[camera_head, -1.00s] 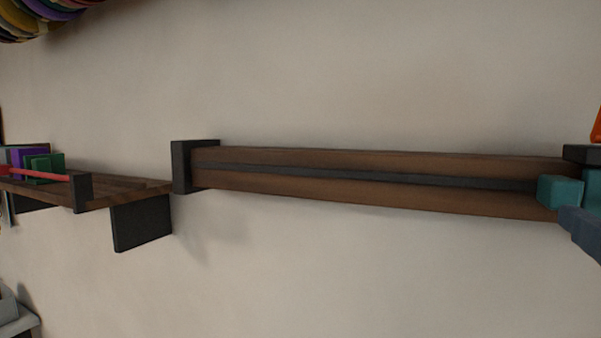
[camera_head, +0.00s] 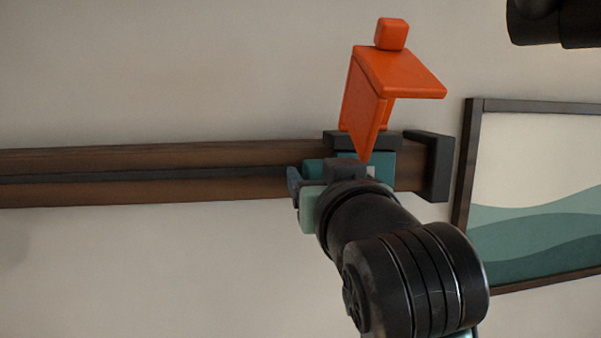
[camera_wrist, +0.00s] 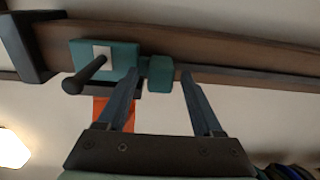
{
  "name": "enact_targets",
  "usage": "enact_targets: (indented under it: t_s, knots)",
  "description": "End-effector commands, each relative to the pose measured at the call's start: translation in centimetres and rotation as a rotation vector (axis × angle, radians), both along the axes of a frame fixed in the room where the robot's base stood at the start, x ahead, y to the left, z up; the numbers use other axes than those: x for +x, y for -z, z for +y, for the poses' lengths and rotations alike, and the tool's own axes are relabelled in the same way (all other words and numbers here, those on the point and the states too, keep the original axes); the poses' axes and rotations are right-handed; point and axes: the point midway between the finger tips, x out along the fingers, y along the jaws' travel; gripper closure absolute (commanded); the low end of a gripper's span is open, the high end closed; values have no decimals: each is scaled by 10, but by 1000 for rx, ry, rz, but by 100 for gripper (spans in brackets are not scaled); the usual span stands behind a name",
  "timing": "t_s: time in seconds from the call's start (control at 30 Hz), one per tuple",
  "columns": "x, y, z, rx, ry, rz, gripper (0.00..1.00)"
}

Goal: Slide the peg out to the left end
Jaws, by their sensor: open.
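A teal slider plate (camera_wrist: 122,58) with a pale patch sits on a long wooden rail (camera_wrist: 220,48) near one end. A dark round peg (camera_wrist: 88,73) sticks out from the plate, and a teal block (camera_wrist: 160,68) juts from the plate's side. In the wrist view my gripper (camera_wrist: 161,75) is open, with a blue-grey finger on each side of the teal block; I cannot tell whether either touches it. In the head view the slider (camera_head: 320,167) is at the rail's right end, partly hidden by my wrist. The rail's dark slot (camera_head: 150,174) runs left.
An orange bracket (camera_head: 390,75) rises from the slider. A dark end bracket (camera_head: 437,165) caps the rail's right end, with a framed picture (camera_head: 535,245) beyond it. The visible rail to the left is clear.

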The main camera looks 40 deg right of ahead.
Motion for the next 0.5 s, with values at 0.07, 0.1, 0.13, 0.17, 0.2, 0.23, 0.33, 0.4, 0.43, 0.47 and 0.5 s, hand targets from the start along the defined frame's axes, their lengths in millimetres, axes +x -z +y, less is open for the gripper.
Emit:
enact_targets:
  t_s: [0.07,0.1,0.13,0.17,0.2,0.23,0.33,0.4,0.43,0.47,0.5]
  knots:
    - [0,0,0,0,0,0,34]
    - [0,0,0,0,0,0,42]
    - [0,0,0,0,0,0,47]
    - [0,0,0,0,0,0,52]
    - [0,0,0,0,0,0,60]
    - [0,0,0,0,0,0,65]
    - [0,0,0,0,0,0,83]
    - [0,0,0,0,0,0,96]
    - [0,0,0,0,0,0,100]
    - [0,0,0,0,0,0,100]
    - [0,0,0,0,0,0,100]
